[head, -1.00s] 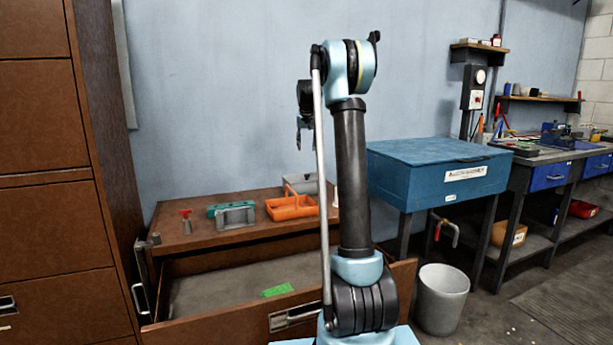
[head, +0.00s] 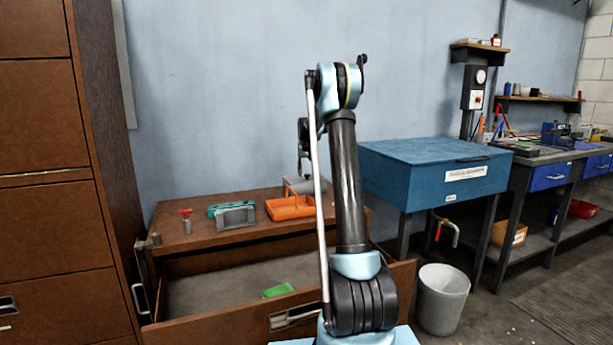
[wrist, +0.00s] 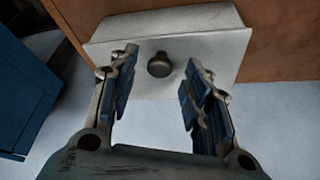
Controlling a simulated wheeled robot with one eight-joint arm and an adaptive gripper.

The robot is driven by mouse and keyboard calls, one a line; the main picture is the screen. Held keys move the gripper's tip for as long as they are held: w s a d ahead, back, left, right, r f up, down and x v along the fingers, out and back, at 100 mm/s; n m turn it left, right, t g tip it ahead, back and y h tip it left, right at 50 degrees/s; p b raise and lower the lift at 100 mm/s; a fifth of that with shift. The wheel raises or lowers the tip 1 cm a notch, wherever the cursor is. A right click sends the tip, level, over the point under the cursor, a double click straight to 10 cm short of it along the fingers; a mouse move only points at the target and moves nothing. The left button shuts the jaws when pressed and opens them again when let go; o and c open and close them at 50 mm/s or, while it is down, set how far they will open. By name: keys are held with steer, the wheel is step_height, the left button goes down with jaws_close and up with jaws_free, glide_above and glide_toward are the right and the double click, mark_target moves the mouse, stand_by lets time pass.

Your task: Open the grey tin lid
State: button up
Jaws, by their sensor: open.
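The grey tin (head: 303,186) stands at the back of the brown cabinet top in the head view, partly hidden by my arm and behind an orange tray. In the wrist view its pale grey lid (wrist: 210,50) fills the top middle, with a round dark knob (wrist: 159,65) on it. The lid looks shut. My gripper (wrist: 160,76) is open and empty. Its two fingers show on the left and right of the knob, with a gap on each side. Whether the fingertips are level with the knob cannot be told. In the head view my arm hides much of the gripper.
An orange tray (head: 290,208), a grey block-like item (head: 236,217), a teal item (head: 217,209) and a red-handled tool (head: 186,220) share the cabinet top. The drawer (head: 210,298) below is open with a green item (head: 277,289) inside.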

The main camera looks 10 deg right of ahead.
steer(key=shift+w+f, duration=0.25)
steer(key=shift+f, duration=0.4)
steer(key=shift+c, duration=0.6)
jaws_close()
steer(key=shift+d, duration=0.1)
